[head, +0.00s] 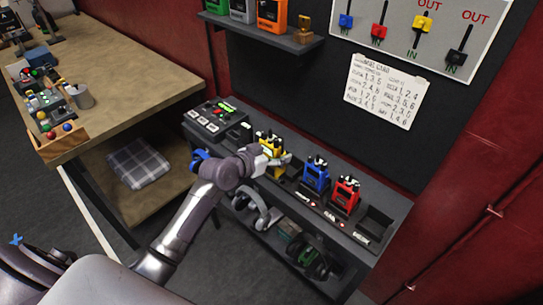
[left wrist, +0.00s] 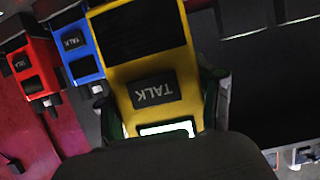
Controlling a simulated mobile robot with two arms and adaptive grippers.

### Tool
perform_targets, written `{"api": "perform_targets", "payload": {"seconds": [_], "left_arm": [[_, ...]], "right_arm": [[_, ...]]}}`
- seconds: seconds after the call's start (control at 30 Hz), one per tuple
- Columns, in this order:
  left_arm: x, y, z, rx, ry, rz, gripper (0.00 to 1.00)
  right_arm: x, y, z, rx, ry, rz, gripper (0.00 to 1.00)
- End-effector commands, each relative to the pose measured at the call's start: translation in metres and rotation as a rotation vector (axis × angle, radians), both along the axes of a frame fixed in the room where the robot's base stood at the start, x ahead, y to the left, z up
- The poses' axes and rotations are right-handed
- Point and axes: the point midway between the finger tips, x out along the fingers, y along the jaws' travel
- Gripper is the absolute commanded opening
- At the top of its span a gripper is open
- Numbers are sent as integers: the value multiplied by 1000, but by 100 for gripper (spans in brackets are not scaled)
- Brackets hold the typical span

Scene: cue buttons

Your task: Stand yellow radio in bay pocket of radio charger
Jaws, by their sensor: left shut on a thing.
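The yellow radio (head: 270,142) is upright in my left gripper (head: 268,160), at the left part of the radio charger (head: 323,213). In the left wrist view the yellow radio (left wrist: 152,60) fills the middle, its TALK button upside down, with finger pads on both sides. The charger is a long dark row on the shelf unit. A blue radio (head: 316,176) and a red radio (head: 346,192) stand in it to the right of the yellow one. The yellow radio's base is hidden by my gripper, so I cannot tell whether it is seated. My right gripper is not in view.
A button console (head: 212,120) stands left of the charger. Headphones (head: 258,212) lie on the lower shelf. A wall shelf (head: 265,35) with more radios is above. A handwritten sheet (head: 386,92) hangs behind. A wooden workbench (head: 140,75) is at left.

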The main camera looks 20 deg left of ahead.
Motion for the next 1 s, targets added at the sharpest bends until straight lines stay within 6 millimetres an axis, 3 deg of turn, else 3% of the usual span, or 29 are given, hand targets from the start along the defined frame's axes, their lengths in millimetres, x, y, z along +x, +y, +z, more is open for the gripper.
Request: {"api": "perform_targets", "payload": {"seconds": [0.7,1.0], "left_arm": [[48,-18,1,-2,-5,0,24],[67,-25,-9,-2,-5,0,24]], "right_arm": [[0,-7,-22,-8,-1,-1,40],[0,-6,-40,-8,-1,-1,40]]}}
